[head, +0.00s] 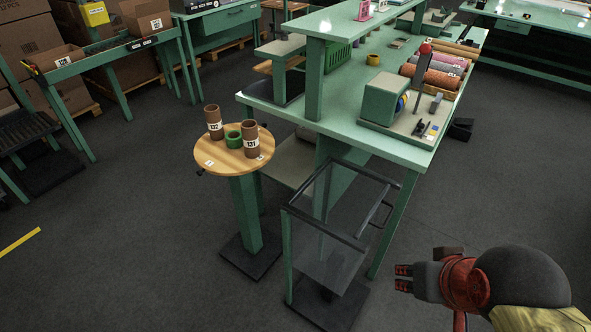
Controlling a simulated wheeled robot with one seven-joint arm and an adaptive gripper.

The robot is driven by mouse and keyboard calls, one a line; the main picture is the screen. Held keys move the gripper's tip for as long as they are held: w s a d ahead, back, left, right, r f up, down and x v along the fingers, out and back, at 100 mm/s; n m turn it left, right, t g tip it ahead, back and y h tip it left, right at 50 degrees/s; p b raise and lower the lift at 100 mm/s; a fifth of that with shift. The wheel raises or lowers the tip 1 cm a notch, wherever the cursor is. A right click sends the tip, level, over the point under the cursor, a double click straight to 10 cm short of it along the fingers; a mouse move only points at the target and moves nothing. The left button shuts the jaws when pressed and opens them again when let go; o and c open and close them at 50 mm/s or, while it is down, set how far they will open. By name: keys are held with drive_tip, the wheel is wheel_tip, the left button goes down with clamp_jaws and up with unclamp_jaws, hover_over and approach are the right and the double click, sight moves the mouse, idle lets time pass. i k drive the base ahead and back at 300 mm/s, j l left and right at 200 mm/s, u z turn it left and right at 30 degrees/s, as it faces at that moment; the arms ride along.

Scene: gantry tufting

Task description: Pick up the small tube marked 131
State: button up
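The brown tube marked 131 (250,133) stands upright on the right side of a small round wooden-topped table (215,160), left of the picture's middle. A similar brown tube (212,116) stands at the back left of the same top, its label too small to read surely. A short green ring or roll (233,139) sits between the two tubes. My gripper (403,278) is at the lower right, far from the tubes, above the floor. It points left, with nothing visible in it. Its finger opening is too small to judge.
A green workbench (375,151) with a shelf, rolls and a boxy device stands right of the round table. A dark-railed frame (330,222) stands between my gripper and the round table. Open grey floor (130,250) lies to the left and front.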

sight(249, 128)
drive_tip(key=i+j+u, duration=0.25)
drive_tip(key=j, duration=0.3)
drive_tip(key=i+j+u, duration=0.25)
drive_tip(key=j, duration=0.3)
drive_tip(key=i+j+u, duration=0.25)
drive_tip(key=i+j, duration=0.1)
drive_tip(key=j, duration=0.1)
